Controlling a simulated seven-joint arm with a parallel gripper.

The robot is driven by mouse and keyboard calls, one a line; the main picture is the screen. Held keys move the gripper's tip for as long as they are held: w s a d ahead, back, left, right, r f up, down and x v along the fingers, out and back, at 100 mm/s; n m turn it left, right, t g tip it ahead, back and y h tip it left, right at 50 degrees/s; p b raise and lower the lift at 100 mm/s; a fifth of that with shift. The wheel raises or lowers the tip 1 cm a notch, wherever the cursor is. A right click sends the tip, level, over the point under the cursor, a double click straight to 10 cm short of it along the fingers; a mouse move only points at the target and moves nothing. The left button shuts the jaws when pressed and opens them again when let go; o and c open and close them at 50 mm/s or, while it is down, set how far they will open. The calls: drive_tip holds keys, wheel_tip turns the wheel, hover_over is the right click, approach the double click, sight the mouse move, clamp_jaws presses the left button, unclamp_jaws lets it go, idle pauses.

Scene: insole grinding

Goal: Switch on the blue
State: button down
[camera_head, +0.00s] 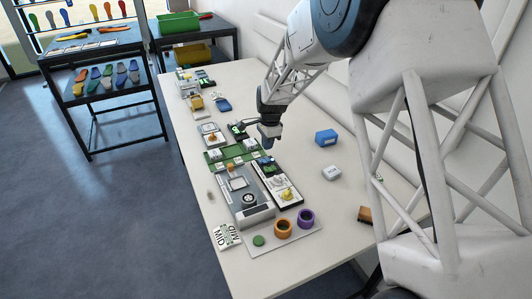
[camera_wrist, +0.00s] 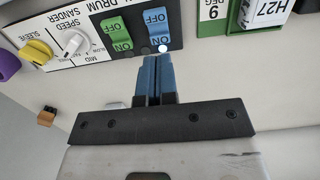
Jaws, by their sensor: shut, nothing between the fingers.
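The blue switch (camera_wrist: 155,22), marked OFF and ON, sits on a black section of the drum sander panel (camera_wrist: 75,22) in the wrist view. A green switch (camera_wrist: 117,34) with the same marks is beside it on the left. A small white dot (camera_wrist: 163,48) shows by the blue switch's ON end. My gripper (camera_wrist: 160,60) is shut and empty, with blue fingertips just below that ON end; I cannot tell whether they touch. In the head view, my gripper (camera_head: 269,142) is above the far end of the panel (camera_head: 286,192).
The panel also bears a white speed dial (camera_wrist: 74,42) and a yellow knob (camera_wrist: 38,52). A grey machine (camera_head: 248,205) stands beside it. Orange (camera_head: 283,229) and purple (camera_head: 306,218) rings are nearer. A blue box (camera_head: 326,138) and white box (camera_head: 331,173) lie on the right.

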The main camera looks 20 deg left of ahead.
wheel_tip(320, 180, up, 9)
drive_tip(key=shift+w+d, duration=0.3)
drive_tip(key=shift+w, duration=0.05)
idle(0.3)
drive_tip(key=shift+d, duration=0.1)
drive_tip(key=s+d+r+n+t, duration=0.1)
drive_tip(key=s+d+r, duration=0.4)
drive_tip(key=d, duration=0.5)
drive_tip(key=s+d+r+n, duration=0.2)
drive_tip(key=s+d+r, duration=0.35)
drive_tip(key=d, duration=0.35)
drive_tip(key=s+d+r+n+t, duration=0.1)
drive_tip(key=s+d+r, duration=0.4)
drive_tip(key=d, duration=0.5)
drive_tip(key=s+d+n, duration=0.1)
drive_tip(key=s+d, duration=0.4)
drive_tip(key=s, duration=0.4)
drive_tip(key=s+d+f+n, duration=0.1)
drive_tip(key=s+d+n, duration=0.1)
drive_tip(key=s+d, duration=0.4)
drive_tip(key=s+d+n+t+h, duration=0.1)
drive_tip(key=s+d, duration=0.5)
drive_tip(key=s, duration=0.7)
drive_tip(key=shift+f+n, duration=0.3)
drive_tip(key=shift+n, duration=0.1)
